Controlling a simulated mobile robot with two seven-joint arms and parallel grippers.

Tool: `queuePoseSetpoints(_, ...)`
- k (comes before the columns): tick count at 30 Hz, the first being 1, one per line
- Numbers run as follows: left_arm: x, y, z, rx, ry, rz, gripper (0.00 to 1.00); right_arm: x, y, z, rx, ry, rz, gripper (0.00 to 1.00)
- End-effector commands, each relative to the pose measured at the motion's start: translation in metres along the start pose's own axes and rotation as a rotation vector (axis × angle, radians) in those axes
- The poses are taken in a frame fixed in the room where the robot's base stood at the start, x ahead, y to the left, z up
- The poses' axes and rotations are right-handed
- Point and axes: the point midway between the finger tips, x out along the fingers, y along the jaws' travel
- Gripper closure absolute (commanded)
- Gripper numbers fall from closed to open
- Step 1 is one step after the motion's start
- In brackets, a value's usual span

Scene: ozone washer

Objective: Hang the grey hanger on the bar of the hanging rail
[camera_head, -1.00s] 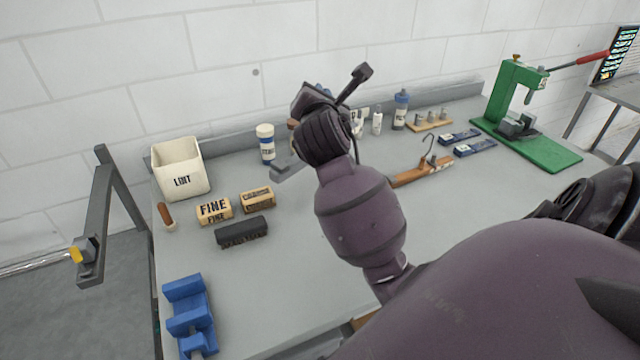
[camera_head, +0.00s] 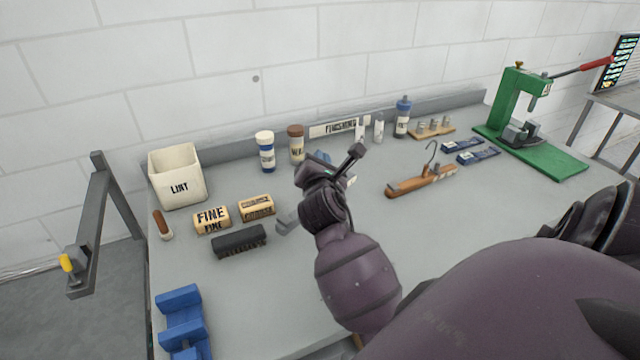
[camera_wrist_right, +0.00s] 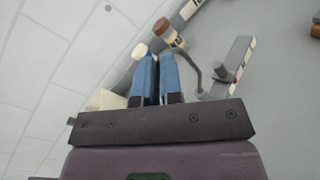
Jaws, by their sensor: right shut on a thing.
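My right gripper (camera_head: 320,162) is above the workbench. In the right wrist view its two blue fingers (camera_wrist_right: 158,66) are close together, shut on the grey hanger. The hanger's grey body (camera_wrist_right: 232,66) and bent hook show to the right of the fingers there. In the head view one grey end of the hanger (camera_head: 288,222) sticks out left of the gripper; the wrist hides most of the rest. The hanging rail (camera_head: 97,225) is a dark grey frame at the left, beyond the bench edge, its bar ending in a yellow tip. My left gripper is not in view.
The workbench (camera_head: 270,290) holds a lint bin (camera_head: 178,177), sanding blocks (camera_head: 212,218), a black brush (camera_head: 239,241), blue holder (camera_head: 183,318) and bottles along the back. A green press (camera_head: 515,110) stands far right.

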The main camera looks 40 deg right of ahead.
Motion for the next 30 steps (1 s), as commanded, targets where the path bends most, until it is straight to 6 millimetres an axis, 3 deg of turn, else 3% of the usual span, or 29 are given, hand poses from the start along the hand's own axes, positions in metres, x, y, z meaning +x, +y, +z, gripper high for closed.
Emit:
queuePoseSetpoints(15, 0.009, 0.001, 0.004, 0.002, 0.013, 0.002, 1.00, 0.002, -0.027, -0.045, 0.000, 0.000, -0.001, 1.00)
queuePoseSetpoints(23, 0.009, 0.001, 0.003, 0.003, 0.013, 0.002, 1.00, 0.002, -0.028, -0.046, 0.000, -0.002, 0.001, 1.00)
queuePoseSetpoints(24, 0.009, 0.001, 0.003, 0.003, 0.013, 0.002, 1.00, 0.002, -0.029, -0.046, 0.000, 0.000, -0.001, 0.89)
queuePoseSetpoints(27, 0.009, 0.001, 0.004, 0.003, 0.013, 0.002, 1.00, 0.002, -0.029, -0.046, 0.000, -0.001, -0.001, 0.73)
queuePoseSetpoints(30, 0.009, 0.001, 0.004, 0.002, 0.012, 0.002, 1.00, 0.002, -0.028, -0.046, 0.000, -0.001, -0.001, 0.67)
